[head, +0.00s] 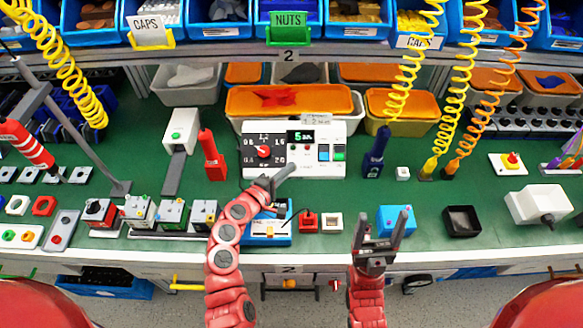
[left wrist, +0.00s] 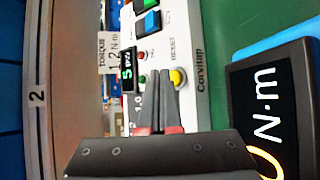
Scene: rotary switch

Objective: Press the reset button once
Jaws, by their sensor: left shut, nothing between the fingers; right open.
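The white control panel (head: 325,168) stands at the back of the green bench, with a red rotary knob (head: 263,152), a lit green display (head: 301,136), and blue and green square buttons. In the left wrist view, a round yellow button (left wrist: 178,77) sits beside the word RESET on the panel. In the head view I cannot make this button out. My left gripper (head: 292,168) is shut and empty at the panel's lower front. Its fingertips (left wrist: 159,74) appear right next to the yellow button; I cannot tell whether they touch. My right gripper (head: 384,216) is open and empty above the bench's front.
A blue-and-white device (head: 270,238) stands under my left arm. A red screwdriver-like tool (head: 211,155) and a dark blue one (head: 374,160) flank the panel. A blue box (head: 396,215) is by my right gripper, and a black tray (head: 462,221) further right. Coiled cables hang right.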

